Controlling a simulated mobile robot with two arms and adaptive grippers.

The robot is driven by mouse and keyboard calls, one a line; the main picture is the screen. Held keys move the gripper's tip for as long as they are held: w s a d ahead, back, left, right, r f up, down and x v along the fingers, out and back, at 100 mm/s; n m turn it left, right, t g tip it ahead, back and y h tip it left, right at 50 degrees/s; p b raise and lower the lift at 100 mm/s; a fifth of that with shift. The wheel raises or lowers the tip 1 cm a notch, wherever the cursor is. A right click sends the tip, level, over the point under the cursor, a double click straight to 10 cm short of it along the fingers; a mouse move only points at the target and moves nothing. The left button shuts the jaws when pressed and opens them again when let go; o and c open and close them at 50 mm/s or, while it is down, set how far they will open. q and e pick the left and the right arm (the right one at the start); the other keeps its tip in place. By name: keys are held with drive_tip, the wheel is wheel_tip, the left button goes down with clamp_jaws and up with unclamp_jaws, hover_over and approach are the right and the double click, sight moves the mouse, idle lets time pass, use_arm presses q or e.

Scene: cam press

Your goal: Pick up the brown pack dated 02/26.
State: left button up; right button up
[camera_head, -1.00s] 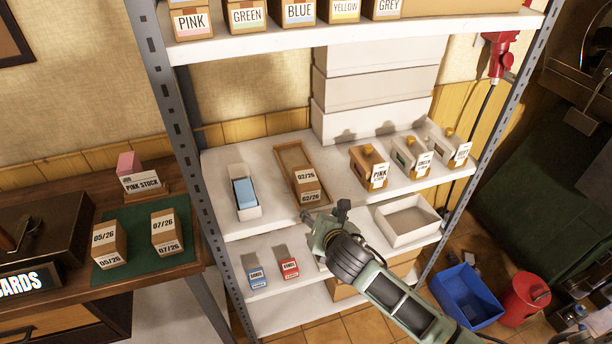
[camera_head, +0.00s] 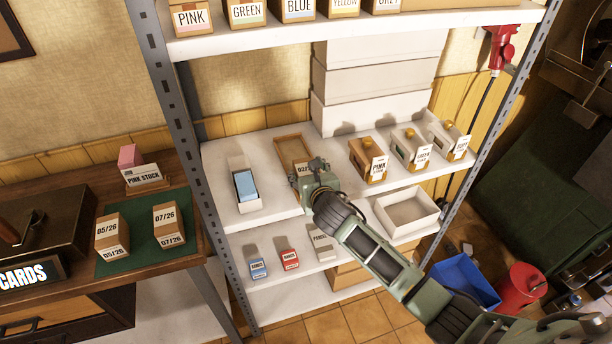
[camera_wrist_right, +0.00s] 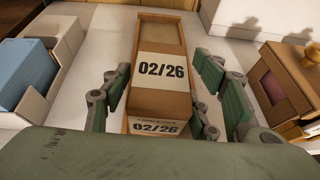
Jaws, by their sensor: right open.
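The brown pack dated 02/26 (camera_wrist_right: 160,95) sits at the near end of a shallow wooden tray (camera_wrist_right: 162,25) on the middle shelf. In the head view my right gripper and wrist cover most of the pack, and only part of its label (camera_head: 303,170) shows. My right gripper (camera_wrist_right: 167,92) is open, with one finger on each side of the pack. In the right wrist view a narrow gap shows on the right; I cannot tell whether the left finger touches the pack. My left gripper is not in view.
Packs 05/26 (camera_head: 112,235) and 07/26 (camera_head: 168,224) sit on a green mat.

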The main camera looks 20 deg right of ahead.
drive_tip(key=shift+w+f, duration=0.3)
drive_tip(key=shift+w, duration=0.3)
drive_tip(key=shift+c, duration=0.3)
drive_tip(key=c, duration=1)
drive_tip(key=shift+r, duration=0.1)
drive_tip(key=shift+c, duration=0.4)
drive_tip(key=shift+r, duration=0.1)
